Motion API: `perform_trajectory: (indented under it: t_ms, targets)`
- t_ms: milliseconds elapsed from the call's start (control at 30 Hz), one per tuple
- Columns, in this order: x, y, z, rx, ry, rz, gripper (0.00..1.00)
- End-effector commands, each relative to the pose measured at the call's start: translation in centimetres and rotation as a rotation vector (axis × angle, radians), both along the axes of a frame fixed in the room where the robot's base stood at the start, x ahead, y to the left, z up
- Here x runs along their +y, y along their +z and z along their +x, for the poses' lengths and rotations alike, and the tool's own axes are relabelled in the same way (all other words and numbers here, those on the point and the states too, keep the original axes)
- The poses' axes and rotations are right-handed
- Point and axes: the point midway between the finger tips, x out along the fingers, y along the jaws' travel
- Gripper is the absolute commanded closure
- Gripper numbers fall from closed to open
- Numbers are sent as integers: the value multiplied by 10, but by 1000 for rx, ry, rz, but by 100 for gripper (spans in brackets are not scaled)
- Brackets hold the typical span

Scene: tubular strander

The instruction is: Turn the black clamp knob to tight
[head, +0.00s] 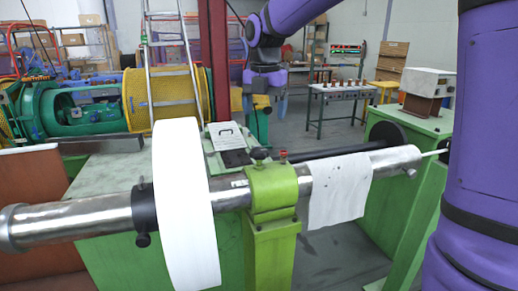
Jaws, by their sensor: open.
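A black knob (259,153) sits on top of the green clamp block (272,185) that holds the steel tube (90,215). Another black knob (143,240) hangs under the black collar (144,207) on the tube, left of the white roll. I cannot tell from the picture which one is the clamp knob, nor how tight either is. My gripper (266,104) points down at the upper middle, open, above and apart from the clamp block. What shows between its fingers looks like background.
A large white roll (185,205) surrounds the tube. A small red-topped part (283,155) stands beside the upper knob. A white sheet (340,188) hangs over the tube at right. A clipboard (226,136) lies behind. My purple arm fills the right side.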

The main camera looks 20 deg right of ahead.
Motion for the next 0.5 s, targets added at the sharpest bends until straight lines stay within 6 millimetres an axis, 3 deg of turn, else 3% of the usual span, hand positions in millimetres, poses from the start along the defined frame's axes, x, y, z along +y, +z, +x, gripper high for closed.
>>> perform_trajectory:
  t_ms: [200, 367, 500]
  targets:
    - [6, -12, 23, 34, 195, 5, 19]
    - [6, -21, 25, 39, 218, 6, 19]
    - [6, -41, 24, 41, 216, 5, 19]
